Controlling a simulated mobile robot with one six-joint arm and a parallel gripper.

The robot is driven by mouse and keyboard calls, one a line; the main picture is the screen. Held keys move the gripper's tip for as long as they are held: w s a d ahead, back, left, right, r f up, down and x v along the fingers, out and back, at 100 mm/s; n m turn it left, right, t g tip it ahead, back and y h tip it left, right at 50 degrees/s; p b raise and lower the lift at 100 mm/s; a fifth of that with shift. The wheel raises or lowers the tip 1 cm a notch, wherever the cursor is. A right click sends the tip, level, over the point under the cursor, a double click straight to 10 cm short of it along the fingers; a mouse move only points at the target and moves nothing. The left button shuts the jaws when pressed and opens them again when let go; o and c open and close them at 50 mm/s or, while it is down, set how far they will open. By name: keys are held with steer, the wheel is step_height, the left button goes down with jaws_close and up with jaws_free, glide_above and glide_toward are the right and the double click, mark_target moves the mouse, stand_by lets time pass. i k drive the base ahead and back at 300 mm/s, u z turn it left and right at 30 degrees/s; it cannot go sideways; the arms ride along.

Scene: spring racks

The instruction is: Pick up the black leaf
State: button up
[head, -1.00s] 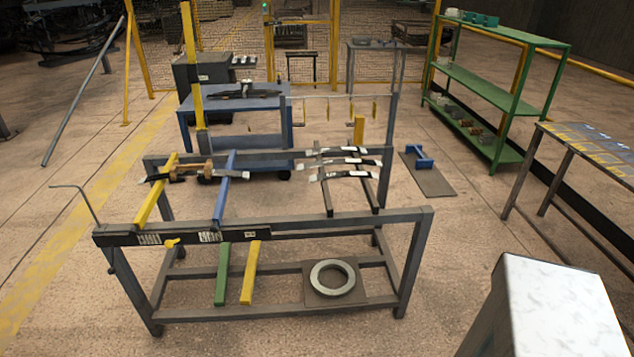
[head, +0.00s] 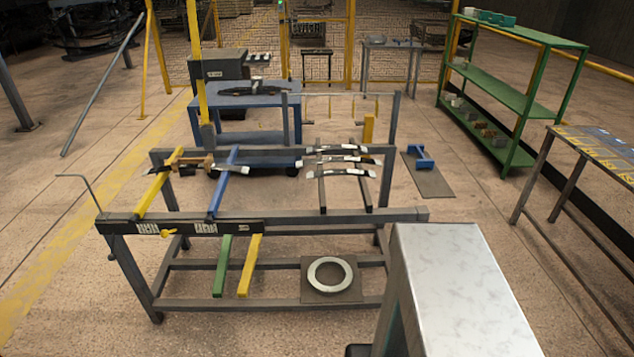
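Several dark curved leaves with pale ends lie across two dark rails at the right of the grey rack. The nearest black leaf (head: 338,172) is in front, a middle leaf (head: 340,160) is behind it, and a far leaf (head: 337,149) is at the back. Another dark leaf (head: 222,167) lies across the yellow bar (head: 158,187) and blue bar (head: 223,182) at the left, beside a brown piece. I cannot tell which one is the task's leaf. My gripper is not in view.
The grey rack (head: 270,303) holds a metal ring (head: 330,273) on its lower shelf. A pale-topped grey block (head: 455,270) stands in front at right and hides the rack's right front leg. A green shelf (head: 510,95) and side table (head: 590,150) stand right.

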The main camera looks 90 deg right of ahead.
mark_target(341, 173)
steer(key=u, duration=0.4)
steer(key=k, duration=2.7)
steer(key=z, duration=0.6)
